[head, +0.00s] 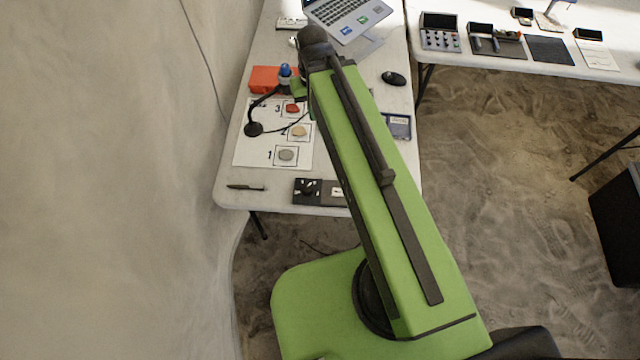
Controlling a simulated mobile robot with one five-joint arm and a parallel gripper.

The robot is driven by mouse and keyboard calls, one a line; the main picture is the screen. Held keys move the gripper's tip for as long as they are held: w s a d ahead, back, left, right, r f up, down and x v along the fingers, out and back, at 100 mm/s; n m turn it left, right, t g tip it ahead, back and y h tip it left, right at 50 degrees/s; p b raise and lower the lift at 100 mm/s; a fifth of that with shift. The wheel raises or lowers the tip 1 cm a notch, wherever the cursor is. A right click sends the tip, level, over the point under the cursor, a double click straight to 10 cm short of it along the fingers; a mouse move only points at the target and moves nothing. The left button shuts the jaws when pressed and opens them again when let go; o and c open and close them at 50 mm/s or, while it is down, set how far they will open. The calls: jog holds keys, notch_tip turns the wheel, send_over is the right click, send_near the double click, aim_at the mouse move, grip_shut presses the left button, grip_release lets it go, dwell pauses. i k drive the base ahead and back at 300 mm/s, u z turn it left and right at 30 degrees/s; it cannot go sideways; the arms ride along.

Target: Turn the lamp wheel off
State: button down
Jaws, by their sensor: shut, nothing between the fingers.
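A black lamp stands on the left table, with its round base (254,129) at the left edge of a white numbered sheet and its thin neck bending up to the right. A black panel (307,190) with a round dark knob and white marks lies near the table's front edge. I cannot tell for sure that this knob is the lamp wheel, nor how it is set. My gripper (298,90) is shut and empty, showing as a small green and dark part left of my arm, above the sheet's far end. My arm hides most of it; its fingertips are unclear.
The white sheet (240,150) bears a red, a tan and a grey stone (287,155). An orange box (263,79), a blue-topped item (285,70), a laptop (345,14), a mouse (394,78) and a pen (246,187) are on the table. A wall is close at left.

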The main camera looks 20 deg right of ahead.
aim_at(307, 188)
jog(key=z, duration=0.75)
jog(key=k, duration=0.95)
jog(key=u, duration=0.65)
